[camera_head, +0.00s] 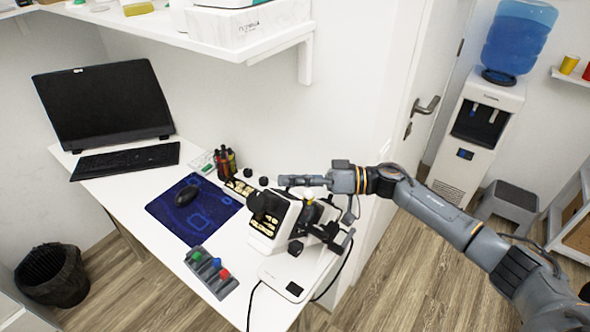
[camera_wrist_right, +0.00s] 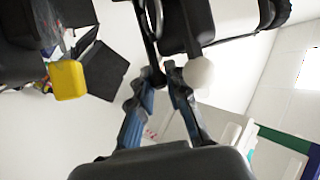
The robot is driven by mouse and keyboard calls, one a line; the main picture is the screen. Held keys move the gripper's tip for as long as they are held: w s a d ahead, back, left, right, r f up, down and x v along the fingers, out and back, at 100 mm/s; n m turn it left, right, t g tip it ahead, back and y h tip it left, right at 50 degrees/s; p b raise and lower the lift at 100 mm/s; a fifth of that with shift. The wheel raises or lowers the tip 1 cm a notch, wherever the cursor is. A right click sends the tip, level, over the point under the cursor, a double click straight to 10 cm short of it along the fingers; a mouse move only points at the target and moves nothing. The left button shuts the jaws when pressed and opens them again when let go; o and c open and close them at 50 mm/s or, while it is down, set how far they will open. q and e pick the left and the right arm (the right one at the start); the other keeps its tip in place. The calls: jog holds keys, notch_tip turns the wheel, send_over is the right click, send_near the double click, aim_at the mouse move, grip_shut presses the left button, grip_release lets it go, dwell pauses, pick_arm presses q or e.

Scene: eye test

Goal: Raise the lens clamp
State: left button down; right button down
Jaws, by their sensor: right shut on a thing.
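The lens meter (camera_head: 268,236), a white and black instrument, stands on the desk's right part. My right gripper (camera_head: 300,181) reaches in from the right, above the instrument's top. In the right wrist view, my right gripper's fingers (camera_wrist_right: 163,72) come together on a thin dark part, which looks like the lens clamp (camera_wrist_right: 147,28). A white round knob (camera_wrist_right: 198,73) is right beside the fingertips; a pale knob also shows under the gripper in the head view (camera_head: 310,196). The clamp's contact with any lens is hidden. My left gripper is out of view.
A blue mat (camera_head: 210,215) with a mouse (camera_head: 187,195), a tray (camera_head: 212,275) of coloured pieces and a laptop-like screen (camera_head: 103,102) are on the desk (camera_head: 135,185). A shelf (camera_head: 235,48) hangs above. A yellow block (camera_wrist_right: 68,80) shows in the wrist view.

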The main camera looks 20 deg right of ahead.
jog(key=shift+r, duration=0.15)
jog(key=c, duration=1.3)
grip_release()
jog(key=shift+a, duration=0.1)
jog(key=shift+s, duration=0.15)
jog(key=shift+d, duration=0.4)
jog(key=v, duration=1.1)
jog(key=shift+s+r, duration=0.1)
jog(key=shift+s, duration=0.1)
